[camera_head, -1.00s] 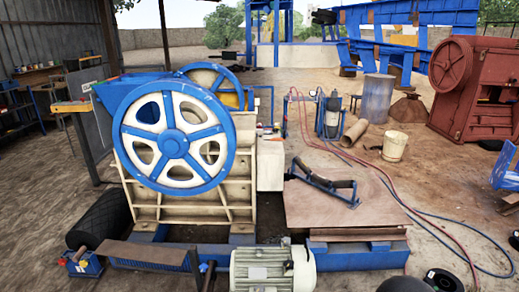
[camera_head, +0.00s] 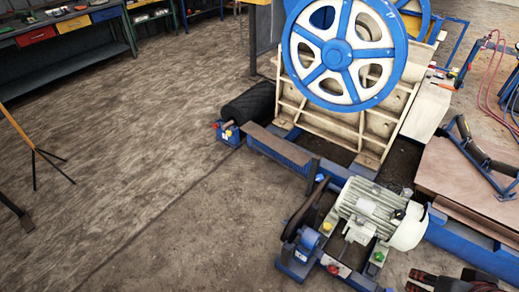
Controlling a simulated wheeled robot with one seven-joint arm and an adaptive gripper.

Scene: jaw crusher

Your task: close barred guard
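I cannot make out a barred guard for certain. A dark upright panel (camera_head: 263,42) with a yellow piece at its top stands left of the jaw crusher, cut off by the top edge. I cannot tell whether it is barred or is the guard. The cream ribbed crusher body (camera_head: 345,125) carries a large blue and white flywheel (camera_head: 344,53). In front, a pale electric motor (camera_head: 375,213) with a dark belt wheel sits on a blue base. My gripper is not recognisable in view.
A dark roller (camera_head: 250,103) and a blue beam (camera_head: 280,150) lie before the crusher. A workbench with coloured drawers (camera_head: 73,24) is at upper left, a thin tripod stand (camera_head: 35,150) below it. Unclear dark and red shapes (camera_head: 450,283) touch the bottom edge. The left floor is open.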

